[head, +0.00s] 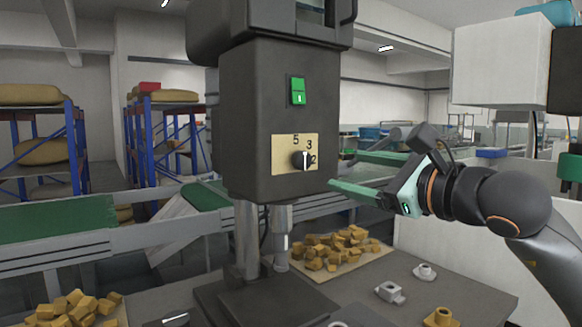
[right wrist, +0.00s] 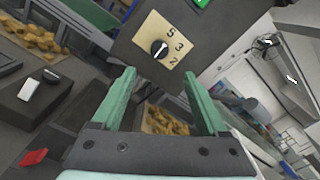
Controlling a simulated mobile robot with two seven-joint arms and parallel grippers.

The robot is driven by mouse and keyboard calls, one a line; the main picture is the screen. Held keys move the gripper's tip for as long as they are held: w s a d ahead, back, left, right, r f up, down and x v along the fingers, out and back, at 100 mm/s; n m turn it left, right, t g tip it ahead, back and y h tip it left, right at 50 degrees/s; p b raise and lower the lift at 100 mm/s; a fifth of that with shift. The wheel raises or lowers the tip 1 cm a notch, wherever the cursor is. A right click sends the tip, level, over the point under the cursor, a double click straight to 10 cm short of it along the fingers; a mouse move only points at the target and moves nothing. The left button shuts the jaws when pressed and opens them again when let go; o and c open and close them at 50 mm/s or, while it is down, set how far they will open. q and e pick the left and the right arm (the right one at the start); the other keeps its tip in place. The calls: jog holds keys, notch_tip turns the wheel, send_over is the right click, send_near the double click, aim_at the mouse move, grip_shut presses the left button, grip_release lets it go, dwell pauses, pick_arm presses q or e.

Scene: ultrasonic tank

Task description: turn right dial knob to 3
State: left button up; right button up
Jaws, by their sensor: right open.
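The dial knob (head: 301,160) is small, round and black, on a beige plate (head: 283,142) low on the front of a dark machine head. The numbers 5, 3 and 2 show around its upper and right side. The knob has a white line, but I cannot surely tell which number it points at. My right gripper (head: 346,170) has green fingers and is open and empty, to the right of the knob and apart from it. In the right wrist view the knob (right wrist: 159,49) lies beyond the gap between the fingertips (right wrist: 158,78). My left gripper is not in view.
A green switch (head: 298,91) sits above the plate. The machine's spindle (head: 282,235) and column stand below the head. Yellow blocks (head: 335,247) lie on a tray on the table, with small metal parts (head: 391,292) to the right. Space between gripper and knob looks clear.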

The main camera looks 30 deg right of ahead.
aim_at(305, 162)
jog(key=w+p, duration=0.2)
jog(key=w, duration=0.1)
jog(key=w+p, duration=0.2)
jog(key=w, duration=0.2)
jog(key=w+a+p, duration=0.1)
jog(key=w+p, duration=0.2)
jog(key=shift+w+r, duration=0.15)
jog(key=shift+w, duration=0.95)
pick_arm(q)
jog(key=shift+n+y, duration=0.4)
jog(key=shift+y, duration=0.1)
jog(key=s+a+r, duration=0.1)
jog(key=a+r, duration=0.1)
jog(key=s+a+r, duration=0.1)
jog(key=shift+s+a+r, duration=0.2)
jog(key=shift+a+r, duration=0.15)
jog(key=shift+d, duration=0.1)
pick_arm(e)
jog(key=shift+f, duration=0.2)
grip_shut()
